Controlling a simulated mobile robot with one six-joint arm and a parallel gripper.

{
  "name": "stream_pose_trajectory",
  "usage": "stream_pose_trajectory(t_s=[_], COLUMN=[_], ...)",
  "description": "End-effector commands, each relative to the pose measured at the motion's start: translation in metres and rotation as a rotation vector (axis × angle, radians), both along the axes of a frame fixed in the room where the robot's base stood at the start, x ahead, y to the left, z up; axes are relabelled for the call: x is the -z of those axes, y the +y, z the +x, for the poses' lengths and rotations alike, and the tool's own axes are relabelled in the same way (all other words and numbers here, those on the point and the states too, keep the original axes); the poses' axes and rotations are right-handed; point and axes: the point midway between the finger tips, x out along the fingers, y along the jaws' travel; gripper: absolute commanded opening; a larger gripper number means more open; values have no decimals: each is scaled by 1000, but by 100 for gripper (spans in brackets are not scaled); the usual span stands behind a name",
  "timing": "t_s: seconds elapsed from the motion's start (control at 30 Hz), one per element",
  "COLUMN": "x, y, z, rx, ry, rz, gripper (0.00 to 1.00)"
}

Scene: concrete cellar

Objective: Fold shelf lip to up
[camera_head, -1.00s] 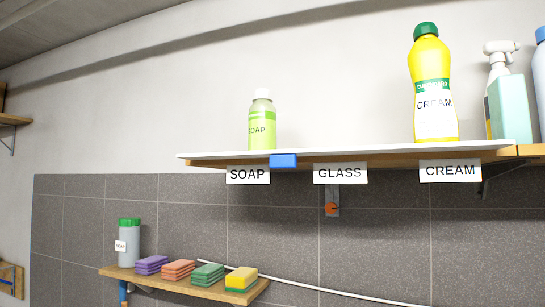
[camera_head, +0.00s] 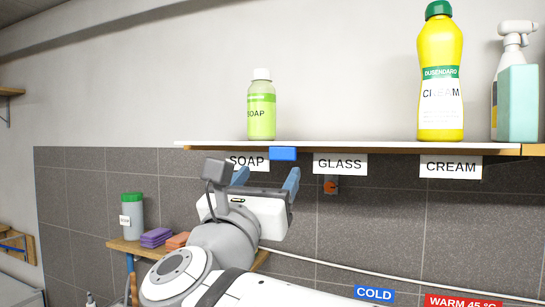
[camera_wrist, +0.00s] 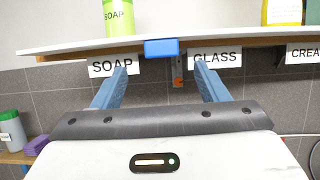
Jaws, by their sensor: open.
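The shelf lip (camera_head: 350,147) is a thin white strip that looks flat, along the front edge of the wooden shelf. A blue tab (camera_head: 283,153) sits on its front edge between the SOAP label (camera_head: 247,162) and the GLASS label (camera_head: 340,164). My gripper (camera_head: 266,179) is open and empty, below and in front of the tab. In the wrist view the blue tab (camera_wrist: 161,48) shows above and between the blue fingers of my gripper (camera_wrist: 161,72), with no visible contact. My arm hides part of the lower shelf.
A green soap bottle (camera_head: 261,105), a yellow cream bottle (camera_head: 440,75) and a spray bottle (camera_head: 514,80) stand on the shelf above the lip. A lower shelf (camera_head: 124,246) with sponges and a green-capped container (camera_head: 132,216) is at the left.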

Motion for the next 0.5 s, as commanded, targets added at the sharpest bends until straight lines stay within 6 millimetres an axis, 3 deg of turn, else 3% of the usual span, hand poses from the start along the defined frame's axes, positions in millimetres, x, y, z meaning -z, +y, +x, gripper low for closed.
stream_pose_trajectory(t_s=[0.3, 0.5], x=[-20, -25], y=[-17, -21], z=[42, 56], rx=[5, 3], ry=[3, 2], rz=[1, 2], gripper=[67, 67])
